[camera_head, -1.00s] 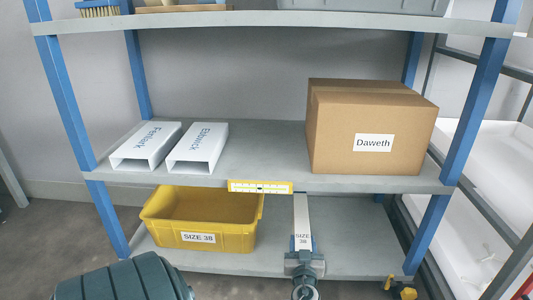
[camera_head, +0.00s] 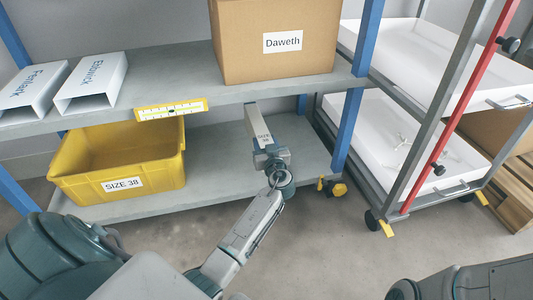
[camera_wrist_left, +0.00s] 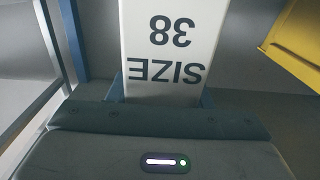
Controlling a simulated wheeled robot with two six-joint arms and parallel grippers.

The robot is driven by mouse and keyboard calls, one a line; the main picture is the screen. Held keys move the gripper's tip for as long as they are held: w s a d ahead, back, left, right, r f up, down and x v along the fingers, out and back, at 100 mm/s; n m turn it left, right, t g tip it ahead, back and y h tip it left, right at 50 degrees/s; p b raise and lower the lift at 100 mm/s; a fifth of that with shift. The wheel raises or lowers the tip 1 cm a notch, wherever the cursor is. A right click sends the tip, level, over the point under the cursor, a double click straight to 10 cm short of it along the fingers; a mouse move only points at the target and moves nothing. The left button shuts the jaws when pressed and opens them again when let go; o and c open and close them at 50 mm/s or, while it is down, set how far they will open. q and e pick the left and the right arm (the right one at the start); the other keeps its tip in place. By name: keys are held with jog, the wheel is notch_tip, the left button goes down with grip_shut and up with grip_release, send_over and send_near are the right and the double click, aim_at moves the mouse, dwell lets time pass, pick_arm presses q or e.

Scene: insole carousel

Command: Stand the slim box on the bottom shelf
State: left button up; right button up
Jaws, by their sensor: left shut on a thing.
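The slim box (camera_head: 257,124) is white with a "SIZE 38" label. It is on or just above the bottom shelf (camera_head: 221,185), right of the yellow bin; I cannot tell whether its base touches the shelf. My left gripper (camera_head: 270,155) is shut on the near end of the slim box. In the left wrist view the slim box (camera_wrist_left: 166,45) lies between the fingers, its label upside down. The right gripper is not in view; a dark arm part shows at the lower right.
A yellow bin (camera_head: 122,165) labelled "SIZE 38" stands on the bottom shelf at left. The middle shelf (camera_head: 205,99) above holds a Daweth carton (camera_head: 278,40) and two white sleeves (camera_head: 92,82). A blue post (camera_head: 350,127) and a white-tray trolley (camera_head: 424,150) stand at right.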

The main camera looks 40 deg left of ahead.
pick_arm(q)
jog(key=shift+w, duration=0.35)
notch_tip(320, 180, down, 4)
jog(key=b, duration=0.3)
jog(key=shift+w+r, duration=0.1)
jog(key=shift+r, duration=0.15)
jog(key=o, duration=1.1)
jog(key=shift+c, duration=0.2)
jog(key=shift+d, duration=0.1)
